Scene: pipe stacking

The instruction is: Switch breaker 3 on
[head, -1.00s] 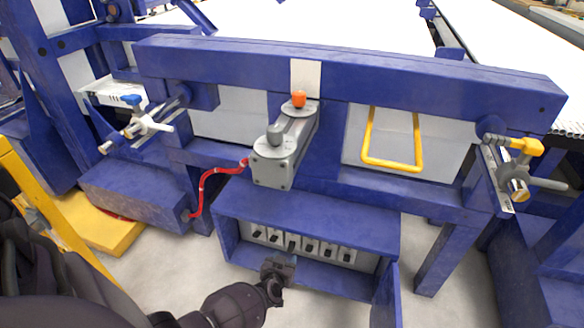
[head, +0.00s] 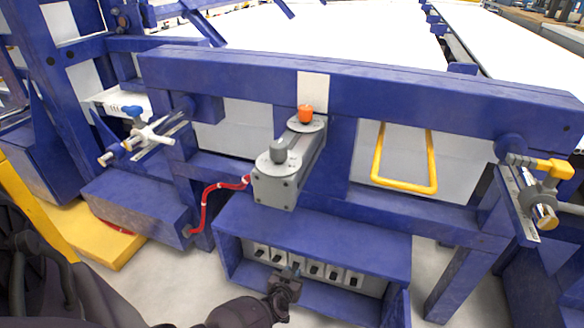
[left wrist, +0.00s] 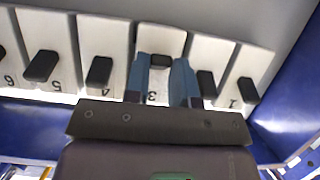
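Breaker 3 (left wrist: 158,42) is a white block in a row of numbered breakers, with a small black lever. In the left wrist view, its lever sits higher than the levers of breaker 4 (left wrist: 104,38) and breaker 2 (left wrist: 210,55) beside it. My left gripper (left wrist: 158,68) has two blue-grey fingers apart, one on each side of breaker 3's lever. Nothing is held between them. Whether a finger touches the lever is unclear. In the head view, my left gripper (head: 293,271) is at the open breaker box and mostly covers breaker 3. My right gripper is not in view.
The blue breaker box (head: 320,233) overhangs the row, with its door (head: 398,308) open at the right. Above stand a grey switch unit (head: 285,178) with an orange knob, a red cable (head: 208,197) and a yellow handle (head: 434,165).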

